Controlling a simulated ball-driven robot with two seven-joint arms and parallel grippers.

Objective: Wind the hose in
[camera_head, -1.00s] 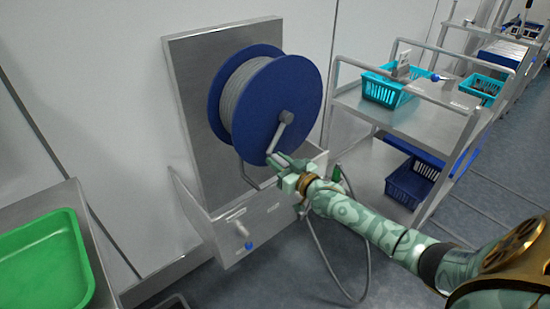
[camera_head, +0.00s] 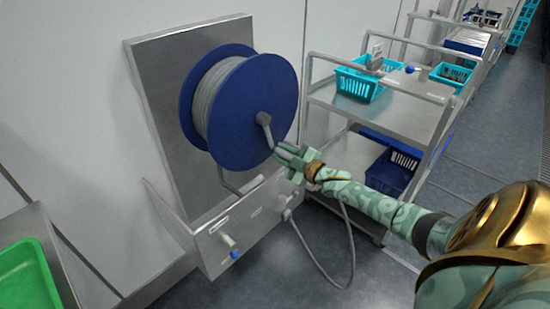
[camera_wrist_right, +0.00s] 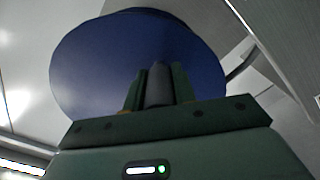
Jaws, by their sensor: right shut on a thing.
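The hose reel (camera_head: 237,128) has blue discs and stands against a steel back plate (camera_head: 160,95). Grey hose (camera_head: 205,98) is wound between the discs. A loose length of hose (camera_head: 352,250) hangs in a loop below and right of the reel, close to the floor. The crank (camera_head: 266,130) points down and slightly right from the hub. My right gripper (camera_head: 282,154) is shut on the crank's handle. In the right wrist view the grey handle (camera_wrist_right: 158,86) sits between the fingers, with the blue disc (camera_wrist_right: 88,70) behind. My left gripper is not in view.
A steel box (camera_head: 215,235) with a blue-tipped valve is below the reel. A steel cart (camera_head: 400,115) with turquoise baskets (camera_head: 360,82) stands to the right. A green tray (camera_head: 25,280) lies on a steel table at lower left. Some grey floor is clear below the cart.

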